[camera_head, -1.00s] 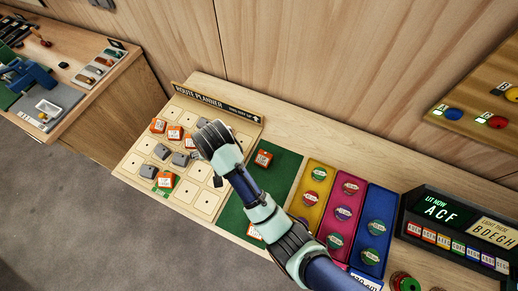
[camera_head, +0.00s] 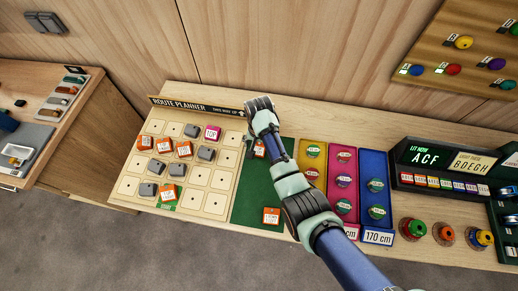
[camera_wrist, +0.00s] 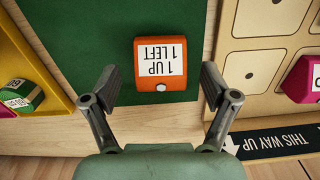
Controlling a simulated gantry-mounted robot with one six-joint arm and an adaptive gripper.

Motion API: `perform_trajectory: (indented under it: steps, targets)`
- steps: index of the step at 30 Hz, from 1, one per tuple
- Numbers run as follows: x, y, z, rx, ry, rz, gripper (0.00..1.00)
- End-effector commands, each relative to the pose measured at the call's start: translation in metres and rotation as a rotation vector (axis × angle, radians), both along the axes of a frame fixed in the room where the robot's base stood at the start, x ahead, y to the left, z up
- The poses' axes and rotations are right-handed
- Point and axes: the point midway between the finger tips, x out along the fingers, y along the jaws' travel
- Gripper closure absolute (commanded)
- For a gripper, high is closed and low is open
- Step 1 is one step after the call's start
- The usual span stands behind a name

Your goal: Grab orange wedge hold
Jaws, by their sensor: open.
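An orange wedge hold (camera_wrist: 160,75) with a white label reading "1 UP 1 LEFT" lies on the green mat (camera_wrist: 65,40) in the wrist view. My gripper (camera_wrist: 158,88) is open, with one finger on each side of the hold and a gap on both sides. In the head view my gripper (camera_head: 262,112) is at the far end of the green mat and partly hides this orange hold (camera_head: 260,151). A second orange hold (camera_head: 271,215) lies at the near end of the mat. Several more orange holds (camera_head: 184,149) sit on the route planner board.
The route planner board (camera_head: 205,200) left of the mat carries grey holds and a magenta hold (camera_head: 212,132). Yellow (camera_head: 313,183), magenta and blue trays with round pieces stand right of the mat. The sign strip (camera_wrist: 270,141) is near my right finger in the wrist view.

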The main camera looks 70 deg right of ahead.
Motion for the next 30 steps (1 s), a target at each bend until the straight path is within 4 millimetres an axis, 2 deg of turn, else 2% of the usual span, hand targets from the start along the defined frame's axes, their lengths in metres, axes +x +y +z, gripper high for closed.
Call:
perform_trajectory:
  steps: [1,3,10,21,30]
  targets:
    - [-0.0001,0.0003,-0.0091,0.000,0.000,0.000,0.15]
    - [-0.0001,0.0004,-0.0139,0.000,0.000,0.000,0.15]
    - [0.0001,0.0004,-0.0142,-0.001,-0.001,0.001,0.16]
    - [0.0001,0.0004,-0.0141,-0.001,-0.001,0.001,0.78]
    - [0.0002,0.0002,-0.0110,-0.001,-0.001,0.001,0.80]
